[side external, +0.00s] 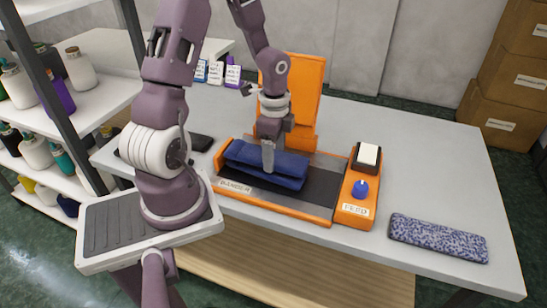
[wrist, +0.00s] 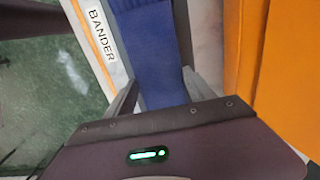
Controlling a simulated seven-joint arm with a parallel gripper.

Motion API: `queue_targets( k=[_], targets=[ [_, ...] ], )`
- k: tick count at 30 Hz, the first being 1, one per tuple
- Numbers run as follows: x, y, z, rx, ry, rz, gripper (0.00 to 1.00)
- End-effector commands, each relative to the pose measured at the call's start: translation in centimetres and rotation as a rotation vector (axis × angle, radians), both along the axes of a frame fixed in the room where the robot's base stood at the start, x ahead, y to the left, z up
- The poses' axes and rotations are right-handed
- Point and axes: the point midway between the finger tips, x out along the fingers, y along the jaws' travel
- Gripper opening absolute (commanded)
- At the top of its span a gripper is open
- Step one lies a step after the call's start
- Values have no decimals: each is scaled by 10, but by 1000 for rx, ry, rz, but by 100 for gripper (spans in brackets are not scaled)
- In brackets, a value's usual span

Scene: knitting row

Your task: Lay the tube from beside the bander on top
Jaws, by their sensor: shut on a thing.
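The bander (side external: 325,207) is an orange machine with a dark flat bed and an upright orange panel (side external: 305,95) behind it. Dark blue knitted tubes (side external: 285,180) lie across the left part of its bed, apparently one on another. My gripper (side external: 268,163) points down over them and is shut on the upper blue fabric. In the wrist view the fingers of my gripper (wrist: 160,95) stand on both sides of the blue fabric (wrist: 150,45). Its lower side and exact contact with the layer beneath are hidden. A speckled blue-white tube (side external: 438,238) lies flat on the table, right of the bander.
The feed unit (side external: 357,190) with a blue knob and white-topped block stands at the bander's right end. The grey table (side external: 430,150) is clear at the back right. A shelf with bottles (side external: 80,68) stands left; cardboard boxes (side external: 510,85) stand right.

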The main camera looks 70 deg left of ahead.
Motion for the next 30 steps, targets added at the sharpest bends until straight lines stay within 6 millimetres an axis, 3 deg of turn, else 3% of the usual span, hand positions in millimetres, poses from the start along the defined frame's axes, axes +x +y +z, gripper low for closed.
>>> queue_targets(
  k=[3,13,14,17,26,30],
  targets=[
    [0,0,-14,0,1,-1,19],
    [0,0,-17,1,1,1,19],
    [0,0,-17,1,1,1,66],
    [0,0,-17,1,0,2,84],
    [0,0,-16,1,0,2,84],
    [1,1,0,4,-5,5,84]
  ],
)
